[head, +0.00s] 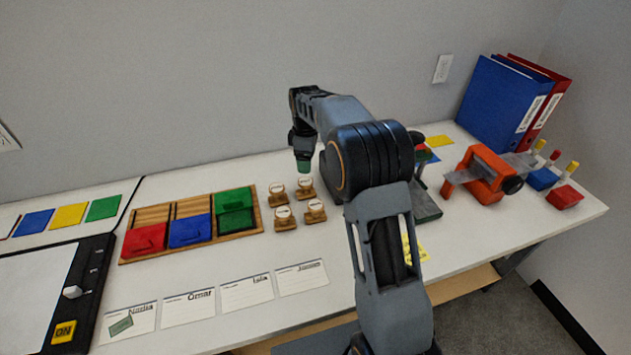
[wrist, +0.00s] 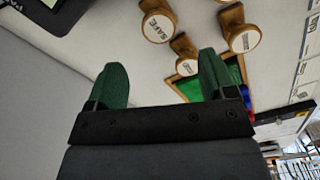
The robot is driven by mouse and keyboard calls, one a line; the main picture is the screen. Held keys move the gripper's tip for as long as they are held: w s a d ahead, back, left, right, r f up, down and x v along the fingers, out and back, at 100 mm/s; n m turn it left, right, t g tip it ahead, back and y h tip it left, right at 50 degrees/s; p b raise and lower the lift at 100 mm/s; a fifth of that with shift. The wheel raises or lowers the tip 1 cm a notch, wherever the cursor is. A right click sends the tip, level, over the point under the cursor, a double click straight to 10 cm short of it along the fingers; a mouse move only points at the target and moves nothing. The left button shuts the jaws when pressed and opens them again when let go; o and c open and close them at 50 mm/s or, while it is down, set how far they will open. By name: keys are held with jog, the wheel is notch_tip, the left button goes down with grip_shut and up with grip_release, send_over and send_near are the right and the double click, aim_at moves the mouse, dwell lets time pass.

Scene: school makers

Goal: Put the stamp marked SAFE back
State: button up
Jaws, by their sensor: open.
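Several wooden stamps with round white labels stand together on the white table. In the wrist view the stamp marked SAFE (wrist: 157,27) is at the top, beyond my gripper (wrist: 161,80), with another stamp (wrist: 185,52) and a third (wrist: 241,38) beside it. The head view shows the group of stamps (head: 285,217), their labels too small to read there. My gripper (head: 303,166) points down above the table, just behind the group. Its green fingers are open, with nothing between them.
Left of the stamps is a wooden tray (head: 210,193) with red, blue and green pads. Name cards (head: 247,291) lie in front; one bears a green mark. Right of my arm are an orange device (head: 482,175) and binders (head: 505,100). A wall is behind.

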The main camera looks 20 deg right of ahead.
jog(key=s+r+m+t, duration=0.1)
jog(key=s+r+m, duration=0.2)
jog(key=s, duration=0.4)
jog(key=s+r+m+t, duration=0.1)
jog(key=s+r+m, duration=0.25)
jog(key=s, duration=0.35)
jog(key=s+f+m, duration=0.1)
jog(key=s+m, duration=0.2)
jog(key=s, duration=0.4)
jog(key=s+f+m+t, duration=0.1)
jog(key=s+f+m, duration=0.1)
jog(key=s, duration=0.5)
jog(key=shift+s+a+f+m, duration=0.15)
jog(key=shift+a+f+m, duration=0.15)
jog(key=shift+m, duration=0.45)
jog(key=shift+r, duration=0.1)
notch_tip(320, 180, up, 4)
jog(key=p, duration=0.3)
jog(key=shift+f+t, duration=0.25)
jog(key=shift+t, duration=0.05)
jog(key=shift+c, duration=0.2)
